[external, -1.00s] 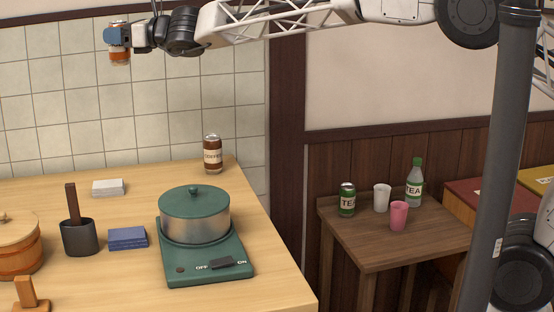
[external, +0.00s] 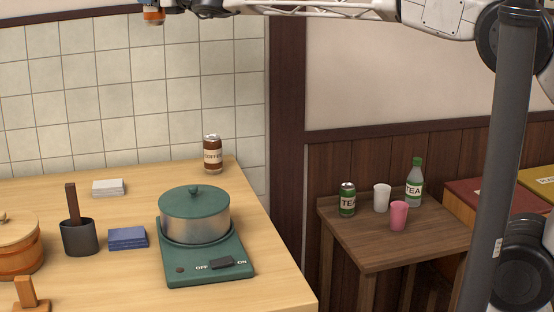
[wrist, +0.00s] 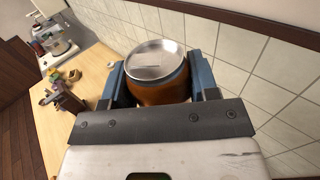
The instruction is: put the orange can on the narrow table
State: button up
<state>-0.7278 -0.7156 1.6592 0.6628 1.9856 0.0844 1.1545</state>
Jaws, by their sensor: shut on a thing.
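My gripper (wrist: 160,82) is shut on the orange can (wrist: 158,92), whose silver top faces the wrist camera between the two blue-grey fingers. In the external view only the lower part of the orange can (external: 153,17) shows at the top edge, high above the light wood counter. The gripper is mostly cut off there. The narrow table, as I take it, is the small dark wood table (external: 385,251) at the right. A green tea can (external: 347,200), a white cup (external: 382,197), a pink cup (external: 399,216) and a green tea bottle (external: 414,184) stand on it.
The light wood counter (external: 110,285) holds a brown coffee can (external: 212,154), a green pot (external: 195,213) on a burner, and a dark holder (external: 79,238). A grey post (external: 498,150) stands at the right. The small table's front part is clear.

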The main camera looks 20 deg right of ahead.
jog(key=shift+d+r+m+t+h, duration=0.3)
jog(key=shift+d+r+h, duration=0.1)
jog(key=shift+d+r, duration=0.4)
jog(key=shift+s+d+r, duration=0.1)
jog(key=shift+d+r, duration=0.25)
jog(key=shift+d, duration=0.25)
jog(key=shift+d+r+m+t+h, duration=0.2)
jog(key=shift+d+m+t+h, duration=0.1)
jog(key=shift+d, duration=0.05)
dwell(0.6)
